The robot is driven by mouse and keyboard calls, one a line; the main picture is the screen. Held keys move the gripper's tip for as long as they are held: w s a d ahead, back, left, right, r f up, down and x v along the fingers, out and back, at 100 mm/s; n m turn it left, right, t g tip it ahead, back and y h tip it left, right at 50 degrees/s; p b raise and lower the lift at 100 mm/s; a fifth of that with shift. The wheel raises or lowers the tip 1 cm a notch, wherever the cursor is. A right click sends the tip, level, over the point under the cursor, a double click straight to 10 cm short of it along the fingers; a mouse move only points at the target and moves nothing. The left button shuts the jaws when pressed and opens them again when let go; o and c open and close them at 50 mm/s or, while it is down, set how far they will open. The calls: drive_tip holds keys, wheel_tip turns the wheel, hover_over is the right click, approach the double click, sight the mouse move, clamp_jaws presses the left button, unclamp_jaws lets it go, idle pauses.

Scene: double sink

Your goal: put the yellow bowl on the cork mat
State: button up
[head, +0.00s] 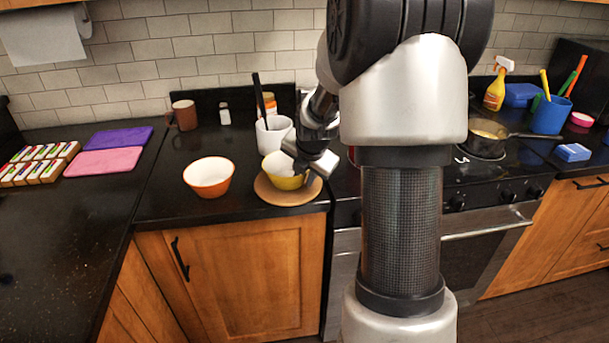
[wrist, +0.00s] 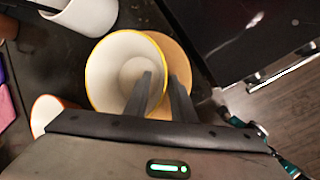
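The yellow bowl (head: 284,181), white inside, is upright over the round cork mat (head: 262,190). In the wrist view the bowl (wrist: 103,75) covers the left part of the mat (wrist: 186,62), set off toward one side. I cannot tell whether it rests on the mat or hangs just above it. My gripper (head: 298,172) is at the bowl's right side. In the wrist view its fingers (wrist: 160,76) straddle the bowl's rim, one inside and one outside. A gap shows between them; contact with the wall is unclear.
An orange bowl (head: 208,179) stands left of the mat. A white utensil cup (head: 274,136) stands close behind the yellow bowl. A brown mug (head: 184,115) is at the back. The counter edge and stove (head: 487,190) lie to the right. Clear counter lies in front of the orange bowl.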

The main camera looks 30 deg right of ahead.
drive_tip(key=shift+r, duration=0.3)
drive_tip(key=p+v, duration=0.2)
drive_tip(key=v, duration=1)
drive_tip(key=shift+f, duration=0.1)
